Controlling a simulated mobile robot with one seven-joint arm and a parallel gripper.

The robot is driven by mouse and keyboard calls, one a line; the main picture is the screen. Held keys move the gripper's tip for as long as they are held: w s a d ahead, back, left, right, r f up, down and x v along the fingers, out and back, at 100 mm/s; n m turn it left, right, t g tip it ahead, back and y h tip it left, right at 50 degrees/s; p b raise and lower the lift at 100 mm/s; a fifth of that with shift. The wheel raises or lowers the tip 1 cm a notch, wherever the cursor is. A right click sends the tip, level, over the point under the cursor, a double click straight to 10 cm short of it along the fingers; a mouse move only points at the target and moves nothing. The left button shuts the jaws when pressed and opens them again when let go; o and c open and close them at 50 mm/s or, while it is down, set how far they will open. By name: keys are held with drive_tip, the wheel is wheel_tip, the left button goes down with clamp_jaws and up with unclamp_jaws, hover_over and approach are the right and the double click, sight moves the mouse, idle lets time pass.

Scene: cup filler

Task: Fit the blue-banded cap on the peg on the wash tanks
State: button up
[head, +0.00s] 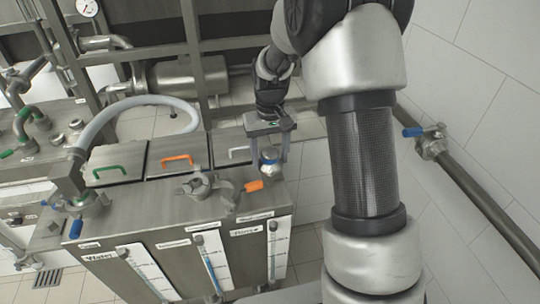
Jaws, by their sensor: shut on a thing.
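My gripper (268,163) comes down from the back over the right end of the wash tanks (180,225). Its two fingers stand on either side of the blue-banded cap (269,167), a small metal cap with a blue ring near its top, and are shut on it. The cap looks upright. It appears close to the tank top's right edge, behind the orange-handled valve; I cannot tell whether it touches anything below. I cannot make out the peg clearly; it may be hidden under the cap or among the fittings.
Lids with green (110,171), orange (177,160) and white handles lie behind. A pale hose (120,104) arches at left. A blue-handled wall pipe (470,185) runs at right.

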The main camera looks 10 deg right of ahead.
drive_tip(key=shift+f+b, duration=0.9)
drive_tip(key=shift+f, duration=0.6)
drive_tip(key=o, duration=1.4)
drive_tip(key=shift+r, duration=0.1)
wheel_tip(320, 180, up, 17)
drive_tip(key=p, duration=0.2)
wheel_tip(320, 180, up, 6)
drive_tip(key=f+p, duration=0.1)
drive_tip(key=p, duration=0.3)
hover_over(270, 151)
drive_tip(key=shift+r, duration=0.2)
